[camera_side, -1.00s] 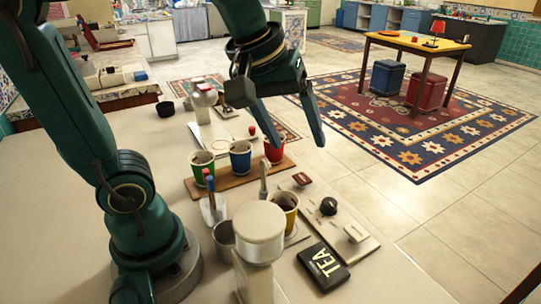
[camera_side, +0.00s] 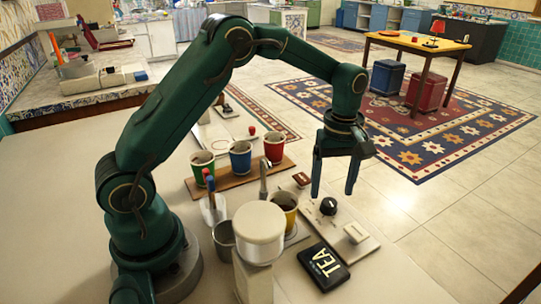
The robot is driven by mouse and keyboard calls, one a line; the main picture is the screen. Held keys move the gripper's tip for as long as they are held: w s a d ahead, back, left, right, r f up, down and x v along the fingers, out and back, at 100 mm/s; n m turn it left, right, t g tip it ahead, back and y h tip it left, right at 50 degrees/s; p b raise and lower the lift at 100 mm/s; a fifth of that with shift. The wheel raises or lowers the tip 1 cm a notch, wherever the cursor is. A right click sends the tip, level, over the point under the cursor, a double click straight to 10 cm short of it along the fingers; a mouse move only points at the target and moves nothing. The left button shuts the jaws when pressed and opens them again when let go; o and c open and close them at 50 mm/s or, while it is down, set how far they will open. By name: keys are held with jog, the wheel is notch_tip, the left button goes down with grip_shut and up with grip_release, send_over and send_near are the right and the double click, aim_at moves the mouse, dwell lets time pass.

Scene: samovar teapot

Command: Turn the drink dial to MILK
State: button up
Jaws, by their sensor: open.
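The drink dial is a black round knob (camera_side: 328,206) on a pale panel (camera_side: 345,222) at the right edge of the white table. A small dark red tag (camera_side: 301,179) lies at the panel's far end, and a pale block sits at its near end. Any MILK marking is too small to read. My gripper (camera_side: 333,193) points down with its two fingers apart and empty.
A yellow cup (camera_side: 286,204) stands left of the panel beside a white-topped cylinder (camera_side: 258,224). A black TEA box (camera_side: 323,266) lies in front. Green, blue and red cups stand on a wooden board (camera_side: 226,182) behind.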

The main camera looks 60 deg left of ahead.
aim_at(330, 202)
jog(key=shift+f, duration=1.85)
grip_shut()
